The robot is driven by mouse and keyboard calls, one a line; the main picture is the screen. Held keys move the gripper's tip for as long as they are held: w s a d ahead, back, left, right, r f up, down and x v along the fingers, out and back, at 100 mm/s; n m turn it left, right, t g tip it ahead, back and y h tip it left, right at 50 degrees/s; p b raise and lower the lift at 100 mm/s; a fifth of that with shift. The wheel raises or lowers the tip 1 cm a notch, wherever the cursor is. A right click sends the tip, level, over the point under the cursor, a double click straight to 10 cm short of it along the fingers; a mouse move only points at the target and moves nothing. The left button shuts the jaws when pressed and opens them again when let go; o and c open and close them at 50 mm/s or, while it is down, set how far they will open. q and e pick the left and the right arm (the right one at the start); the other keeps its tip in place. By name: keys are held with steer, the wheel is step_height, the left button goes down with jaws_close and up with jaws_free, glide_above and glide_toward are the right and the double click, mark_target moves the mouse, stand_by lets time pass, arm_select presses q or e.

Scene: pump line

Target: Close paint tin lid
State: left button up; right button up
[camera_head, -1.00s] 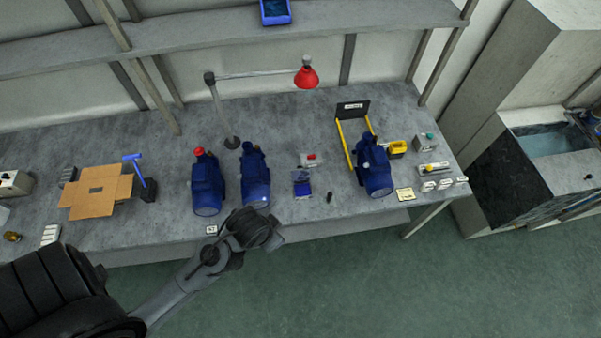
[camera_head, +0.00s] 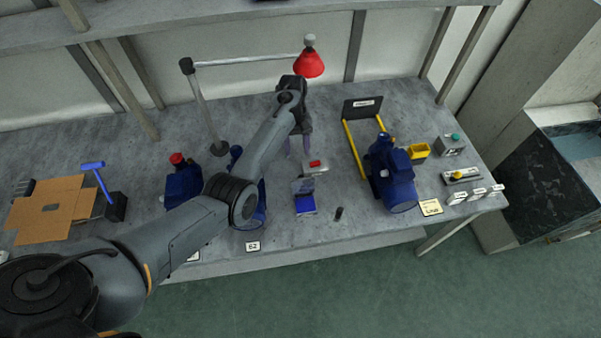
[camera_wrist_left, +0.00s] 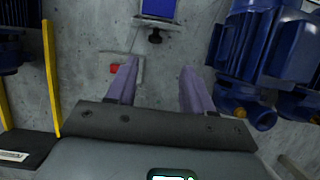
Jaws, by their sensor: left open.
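A small blue square item with a paler raised panel behind it, which looks like the paint tin (camera_head: 305,204) with its lid (camera_head: 303,186) up, stands near the front of the bench in the head view. Its blue part (camera_wrist_left: 158,8) shows at the top edge of the left wrist view, partly cut off. My left gripper (camera_head: 297,152) is behind it, above the bench and pointing down, beside a small grey box with a red button (camera_head: 315,166). Its purple fingers (camera_wrist_left: 157,80) are apart with nothing between them. My right gripper is not in view.
Blue pumps stand left (camera_head: 183,186) and right (camera_head: 390,178), the left ones partly behind my arm. A yellow frame (camera_head: 354,150) and a red lamp (camera_head: 309,64) are close. A small black item (camera_head: 339,213) lies right of the tin.

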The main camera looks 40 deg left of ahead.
mark_target(302, 184)
arm_select(q)
steer(key=shift+h, duration=0.3)
steer(key=shift+w+x, duration=0.2)
steer(key=shift+x, duration=5.05)
steer(key=shift+d, duration=0.15)
steer(key=shift+c, duration=0.2)
jaws_close()
